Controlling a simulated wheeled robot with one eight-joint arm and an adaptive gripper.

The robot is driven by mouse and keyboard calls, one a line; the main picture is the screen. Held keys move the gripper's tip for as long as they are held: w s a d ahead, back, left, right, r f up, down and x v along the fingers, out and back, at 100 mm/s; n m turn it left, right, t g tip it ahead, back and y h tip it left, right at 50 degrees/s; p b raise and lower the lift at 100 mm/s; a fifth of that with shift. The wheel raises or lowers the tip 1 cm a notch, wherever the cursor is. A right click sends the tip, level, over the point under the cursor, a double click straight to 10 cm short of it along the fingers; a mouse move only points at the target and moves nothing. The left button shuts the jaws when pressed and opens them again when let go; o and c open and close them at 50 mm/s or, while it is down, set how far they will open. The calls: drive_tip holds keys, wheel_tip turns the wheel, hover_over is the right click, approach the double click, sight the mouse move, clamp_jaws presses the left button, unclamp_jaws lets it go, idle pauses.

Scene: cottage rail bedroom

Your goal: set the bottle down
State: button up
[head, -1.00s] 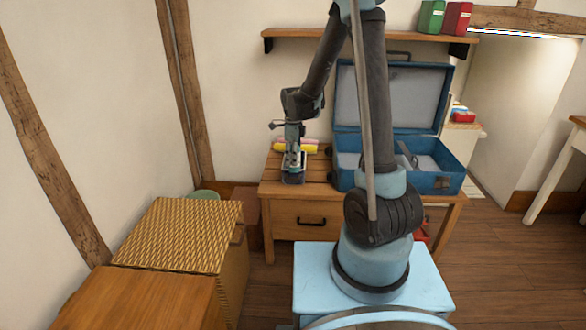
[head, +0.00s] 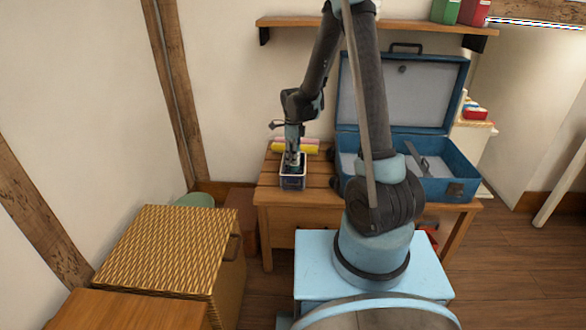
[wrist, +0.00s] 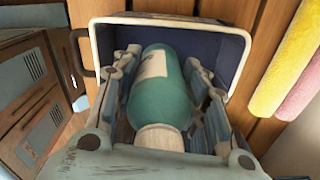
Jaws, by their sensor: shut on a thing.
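The bottle (wrist: 160,100) is teal with a pale label and a cream cap that points toward my wrist. My gripper (wrist: 160,68) is shut on it, with a finger along each side. The bottle's far end is in front of or inside a small dark blue box with a white rim (wrist: 232,35); I cannot tell whether it touches the bottom. In the head view the box (head: 293,184) stands on the wooden table (head: 270,192), and my gripper (head: 292,163) points down into its opening. The bottle is mostly hidden there.
Yellow and pink rolls (head: 297,147) lie behind the box. An open blue suitcase (head: 455,187) fills the table's right side. A wicker chest (head: 170,245) stands to the left, and a shelf (head: 300,22) hangs above.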

drive_tip(key=shift+s+f, duration=0.1)
drive_tip(key=shift+f, duration=2.5)
drive_tip(key=o, duration=1.2)
drive_tip(key=shift+o, duration=0.2)
drive_tip(key=shift+r, duration=0.1)
